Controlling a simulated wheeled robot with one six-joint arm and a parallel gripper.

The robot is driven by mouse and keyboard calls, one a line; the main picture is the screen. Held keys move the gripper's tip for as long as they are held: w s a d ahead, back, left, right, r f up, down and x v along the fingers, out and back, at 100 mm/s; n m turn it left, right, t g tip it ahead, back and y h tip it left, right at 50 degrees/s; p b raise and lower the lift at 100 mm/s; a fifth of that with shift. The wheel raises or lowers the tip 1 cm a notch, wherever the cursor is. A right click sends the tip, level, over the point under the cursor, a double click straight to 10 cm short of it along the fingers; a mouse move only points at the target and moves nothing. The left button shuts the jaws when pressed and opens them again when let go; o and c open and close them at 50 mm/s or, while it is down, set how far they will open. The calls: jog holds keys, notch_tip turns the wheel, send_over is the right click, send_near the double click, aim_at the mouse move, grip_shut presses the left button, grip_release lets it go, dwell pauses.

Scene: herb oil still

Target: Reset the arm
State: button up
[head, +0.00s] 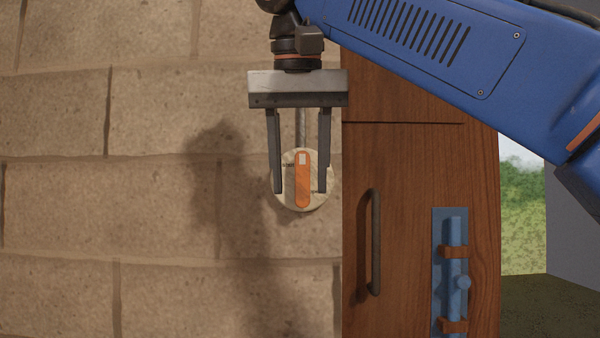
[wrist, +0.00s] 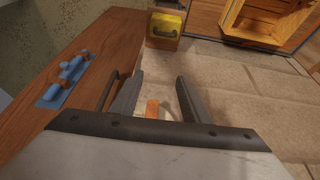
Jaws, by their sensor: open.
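My gripper (head: 298,188) hangs pointing down in the head view, its two dark fingers spread apart. Between and behind them is a round pale dial (head: 285,201) with an upright orange lever (head: 302,182) on the stone wall. I cannot tell whether the fingers touch the lever. In the wrist view the open gripper (wrist: 156,82) shows with the orange lever (wrist: 152,108) between its fingers, partly hidden by the gripper body. My blue arm reaches in from the upper right.
A wooden door (head: 400,220) with a dark handle (head: 374,243) and a blue bolt (head: 455,270) stands right of the dial. The wrist view also shows a yellow box (wrist: 165,25) and an open wooden cabinet (wrist: 265,20). Bare stone wall (head: 150,210) lies to the left.

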dwell(0.4)
jog(key=w+d+f+n, duration=0.1)
jog(key=d+f, duration=0.8)
jog(key=f, duration=0.2)
jog(key=w+d+f, duration=0.1)
jog(key=d+f, duration=0.7)
jog(key=f, duration=0.4)
jog(key=s+d+f, duration=0.3)
jog(key=f, duration=0.6)
jog(key=s+d+f, duration=0.4)
jog(key=f, duration=0.6)
jog(key=s+d+f, duration=0.3)
jog(key=f, duration=0.6)
jog(key=shift+s+d+f+m, duration=0.3)
jog(key=shift+d+f, duration=0.05)
jog(key=shift+c, duration=0.3)
